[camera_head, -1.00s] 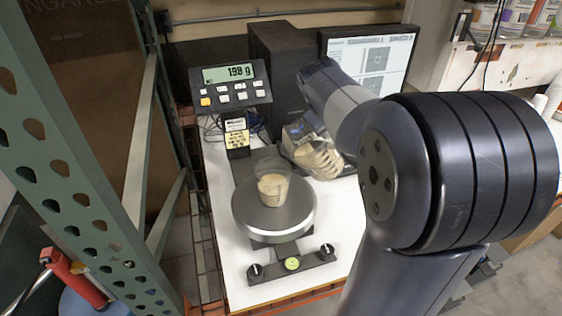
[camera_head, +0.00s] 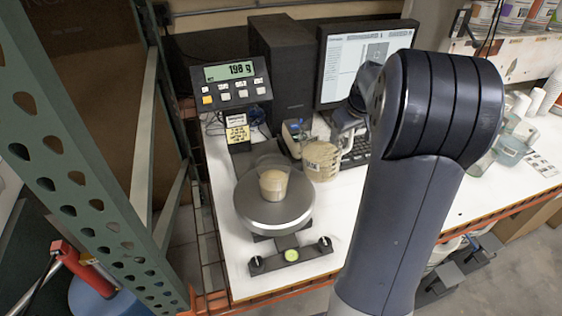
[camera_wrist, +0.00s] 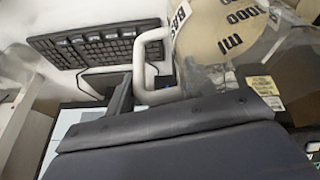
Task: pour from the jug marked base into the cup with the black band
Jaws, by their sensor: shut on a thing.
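The jug (camera_head: 322,162) is clear, holds beige liquid and looks roughly upright to the right of the scale. In the wrist view the jug (camera_wrist: 225,35) shows a partly cut-off "BAS" label and "1000 ml". My gripper (camera_head: 355,108) is shut on its pale handle, mostly hidden by my arm in the head view. I cannot tell if the jug touches the table. A clear cup (camera_head: 273,185) with beige liquid stands upright on the round scale pan (camera_head: 275,217), left of the jug and apart from it. No black band can be made out on it.
The scale display (camera_head: 231,72) reads about 198 g; its last digit is unclear. A monitor (camera_head: 350,65) and keyboard (camera_head: 357,150) stand behind. A small blue-topped item (camera_head: 294,132) is close behind the jug. Other clear jugs (camera_head: 512,148) stand at right. A green rack post (camera_head: 75,170) borders the left.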

